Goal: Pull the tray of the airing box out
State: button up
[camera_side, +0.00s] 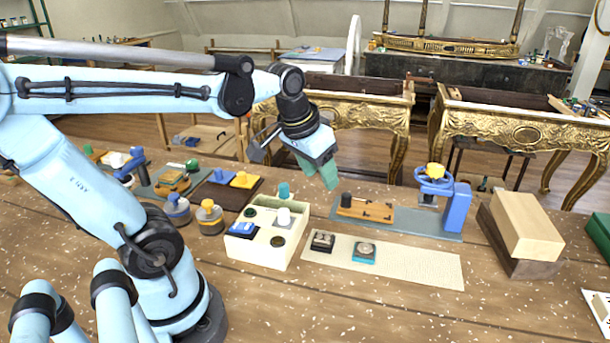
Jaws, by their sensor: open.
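No box with a plainly visible pull-out tray shows, so I cannot tell which thing is the airing box. A pale wooden box (526,226) rests on a darker brown wooden piece (497,238) at the right of the bench; no handle can be made out on it. A green box (600,234) is cut off by the right edge. My gripper (330,176) has teal fingers, is open, and hangs in the air above the back of the bench, left of the pale box and apart from it. I see nothing between its fingers.
A cream open box (262,252) with small items stands mid-bench. A beige mat (420,266) holds two small square pieces. Behind it, a blue-grey board (395,222) carries a wooden fixture and a blue press (457,207).

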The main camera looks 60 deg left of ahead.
aim_at(284, 185)
jog(key=a+r+n+g+h, duration=0.15)
jog(key=a+n+g, duration=0.25)
jog(key=a, duration=1)
jog(key=shift+y, duration=0.25)
jog(key=f, duration=0.8)
jog(key=s+f, duration=0.1)
jog(key=f, duration=0.3)
jog(key=shift+a, duration=0.1)
grip_shut()
